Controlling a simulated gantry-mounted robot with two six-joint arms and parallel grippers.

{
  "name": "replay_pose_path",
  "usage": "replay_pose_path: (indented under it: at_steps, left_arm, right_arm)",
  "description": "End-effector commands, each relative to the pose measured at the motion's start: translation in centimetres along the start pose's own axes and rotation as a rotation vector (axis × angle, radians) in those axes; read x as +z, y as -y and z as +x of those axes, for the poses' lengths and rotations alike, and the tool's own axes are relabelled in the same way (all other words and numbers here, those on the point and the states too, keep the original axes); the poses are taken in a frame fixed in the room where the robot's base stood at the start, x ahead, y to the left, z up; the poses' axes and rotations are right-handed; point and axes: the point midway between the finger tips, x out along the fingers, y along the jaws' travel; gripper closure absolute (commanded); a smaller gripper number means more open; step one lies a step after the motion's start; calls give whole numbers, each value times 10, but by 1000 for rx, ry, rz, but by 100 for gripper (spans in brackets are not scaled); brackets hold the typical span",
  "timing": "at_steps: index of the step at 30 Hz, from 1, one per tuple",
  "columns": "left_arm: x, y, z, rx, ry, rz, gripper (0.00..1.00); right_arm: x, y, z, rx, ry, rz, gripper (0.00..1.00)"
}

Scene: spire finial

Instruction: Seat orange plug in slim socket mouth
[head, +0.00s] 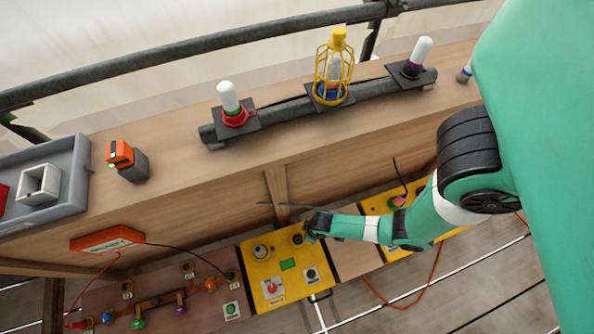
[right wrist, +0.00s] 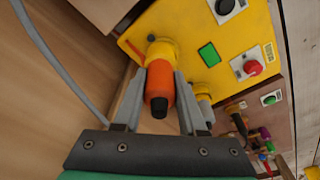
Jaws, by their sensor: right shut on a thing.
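The orange plug (right wrist: 159,80), with a dark tail end, is between the fingers of my right gripper (right wrist: 162,73) in the right wrist view. The gripper is shut on it. The plug's far end meets a yellow collar-like socket (right wrist: 163,50) on the yellow panel (right wrist: 191,24); how deep it sits is hidden. A second socket (right wrist: 203,92), grey with a yellow ring, is partly behind the right finger. In the head view my right gripper (head: 308,228) is at the panel's upper right corner, hiding the plug. My left gripper is not in view.
The panel also carries a green plate (head: 287,264) and a red button (head: 272,288). A wooden beam (head: 277,195) stands behind it. A grey cable (right wrist: 58,70) runs near the gripper. A board with coloured fittings (head: 159,301) lies to the left.

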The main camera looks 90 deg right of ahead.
Motion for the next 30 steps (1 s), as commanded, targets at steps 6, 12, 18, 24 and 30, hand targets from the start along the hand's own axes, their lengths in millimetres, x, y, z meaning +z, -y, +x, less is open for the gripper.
replay_pose_path:
  at_steps: [6,12,18,24,30]
  left_arm:
    - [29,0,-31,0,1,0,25]
    - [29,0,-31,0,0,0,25]
    - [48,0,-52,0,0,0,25]
    - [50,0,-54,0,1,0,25]
    - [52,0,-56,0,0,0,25]
  right_arm:
    - [-22,8,50,1,3,1,100]
    - [-26,9,52,1,3,1,100]
    - [-28,11,85,1,4,0,100]
    - [-27,11,90,0,2,1,100]
    - [-26,11,93,0,3,1,100]
